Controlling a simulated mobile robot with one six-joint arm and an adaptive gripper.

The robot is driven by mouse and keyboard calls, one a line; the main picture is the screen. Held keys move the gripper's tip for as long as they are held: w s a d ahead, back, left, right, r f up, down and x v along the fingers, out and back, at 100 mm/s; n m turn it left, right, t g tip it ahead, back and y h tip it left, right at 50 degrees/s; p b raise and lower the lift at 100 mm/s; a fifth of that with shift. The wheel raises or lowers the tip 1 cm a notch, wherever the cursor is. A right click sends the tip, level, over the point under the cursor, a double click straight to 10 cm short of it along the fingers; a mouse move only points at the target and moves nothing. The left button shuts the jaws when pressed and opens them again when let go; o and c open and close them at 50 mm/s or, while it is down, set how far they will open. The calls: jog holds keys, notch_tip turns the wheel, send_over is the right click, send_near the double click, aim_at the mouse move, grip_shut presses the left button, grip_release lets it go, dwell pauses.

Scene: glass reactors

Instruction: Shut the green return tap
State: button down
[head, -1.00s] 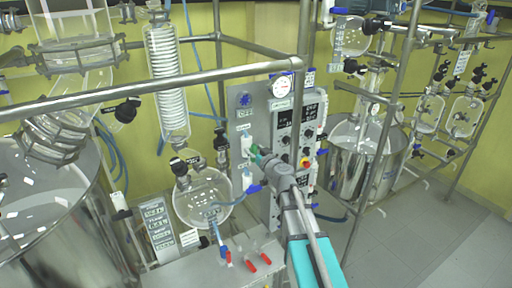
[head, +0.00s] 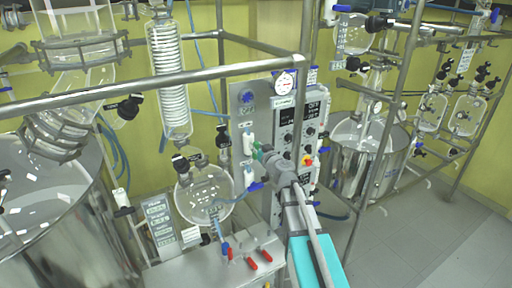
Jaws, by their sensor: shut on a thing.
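The green return tap (head: 256,148) is on the left side of the grey control panel, beside a white valve body. Only a small part of its green handle shows; the rest is hidden behind my gripper. My gripper (head: 263,152) is at the tap, shut on the green handle, with my arm reaching up from the lower right. The tap's exact angle cannot be told.
A blue-handled tap (head: 255,187) sits just below on the same panel. Red-handled taps (head: 252,264) stand on a grey box in front. A round glass flask (head: 205,195) is left of the panel, and a steel rail (head: 190,78) crosses above.

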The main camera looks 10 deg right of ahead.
jog(key=shift+d+m, duration=0.1)
jog(key=shift+m, duration=0.3)
jog(key=m, duration=0.3)
jog(key=shift+w+d+f, duration=0.1)
jog(key=shift+d, duration=0.15)
jog(key=shift+w+d+f+m+b, duration=0.15)
jog(key=shift+f+m+b, duration=0.15)
jog(key=shift+m, duration=1.95)
jog(key=shift+s+d+f+m+b, duration=0.1)
jog(key=shift+d+f+m+b, duration=0.2)
jog(key=shift+m, duration=1.9)
jog(key=shift+w+d+f+m+b, duration=0.1)
jog(key=shift+f+m+b, duration=0.25)
jog(key=shift+m, duration=1.9)
jog(key=shift+c, duration=2.4)
grip_release()
